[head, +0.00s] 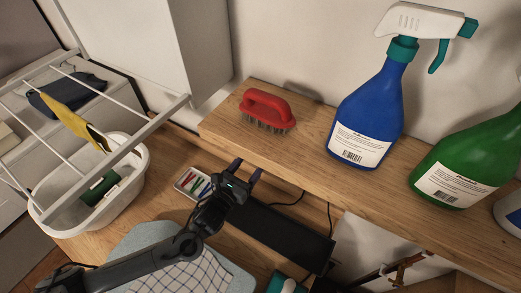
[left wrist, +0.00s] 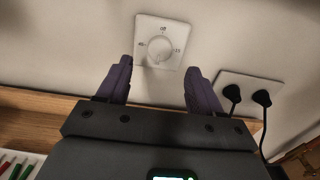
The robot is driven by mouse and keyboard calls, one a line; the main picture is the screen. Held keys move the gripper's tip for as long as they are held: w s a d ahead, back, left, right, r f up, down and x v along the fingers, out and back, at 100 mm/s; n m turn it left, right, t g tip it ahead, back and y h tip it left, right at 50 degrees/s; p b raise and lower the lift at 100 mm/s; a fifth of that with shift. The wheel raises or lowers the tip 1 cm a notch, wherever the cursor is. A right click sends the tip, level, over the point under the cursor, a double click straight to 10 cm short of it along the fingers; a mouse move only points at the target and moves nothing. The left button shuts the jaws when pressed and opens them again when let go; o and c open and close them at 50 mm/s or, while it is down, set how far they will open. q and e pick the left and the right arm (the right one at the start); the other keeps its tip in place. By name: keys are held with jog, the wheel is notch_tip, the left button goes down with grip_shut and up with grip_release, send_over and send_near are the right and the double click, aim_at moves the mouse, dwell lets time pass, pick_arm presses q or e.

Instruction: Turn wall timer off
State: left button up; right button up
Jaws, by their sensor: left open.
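The wall timer (left wrist: 159,44) is a white square plate with a round dial and small marks around it. It is on the wall, straight ahead in the left wrist view. The dial's pointer setting is too small to tell. My left gripper (left wrist: 160,66) is open, its two purple fingers on either side of the dial in the picture, with nothing between them. I cannot tell how far they are from the plate. In the head view my left gripper (head: 243,171) is at the shelf's front edge, and the timer is hidden. My right gripper is not in view.
A wooden shelf (head: 225,121) above holds a red brush (head: 267,108), a blue spray bottle (head: 366,115) and a green bottle (head: 470,160). A wall socket (left wrist: 240,83) with two black plugs sits right of the timer. A white tub (head: 125,190) and drying rack stand left.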

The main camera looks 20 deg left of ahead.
pick_arm(q)
jog(key=w+d, duration=0.1)
jog(key=w, duration=0.5)
jog(key=shift+w+d, duration=0.15)
jog(key=shift+w, duration=0.25)
jog(key=c, duration=1)
